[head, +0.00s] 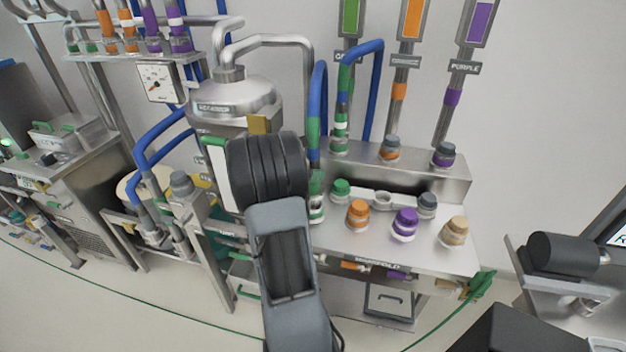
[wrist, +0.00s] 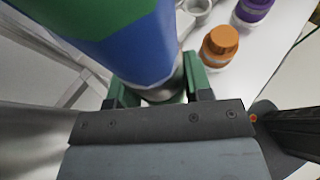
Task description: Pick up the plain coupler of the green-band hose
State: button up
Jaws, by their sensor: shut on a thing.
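The green-band hose (head: 319,85) is blue with a green band and hangs down just right of my arm in the head view. Its other end (head: 341,118), with green and white bands, stands on the rear ledge below the green column. In the wrist view the hose (wrist: 143,50) fills the top centre. My gripper (wrist: 156,84) is shut on the hose's plain metal coupler (wrist: 165,92), with a green-padded finger on each side. The coupler's lower end is hidden by the gripper body. In the head view my arm hides most of the gripper.
On the manifold bench stand a green cap (head: 340,190), an orange cap (head: 358,213), a purple cap (head: 405,224) and a tan cap (head: 455,232). A steel vessel (head: 235,98) stands behind my arm. The floor at lower left is mostly clear.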

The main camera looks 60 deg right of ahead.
aim_at(313, 161)
notch_tip(313, 161, up, 3)
jog(key=shift+r, duration=0.2)
jog(key=w+a+b, duration=0.1)
jog(key=w+a, duration=0.3)
jog(key=a, duration=0.4)
jog(key=w+a+b, duration=0.2)
jog(key=w+a, duration=0.2)
jog(key=a, duration=0.4)
jog(key=shift+w, duration=0.15)
jog(key=shift+f, duration=0.1)
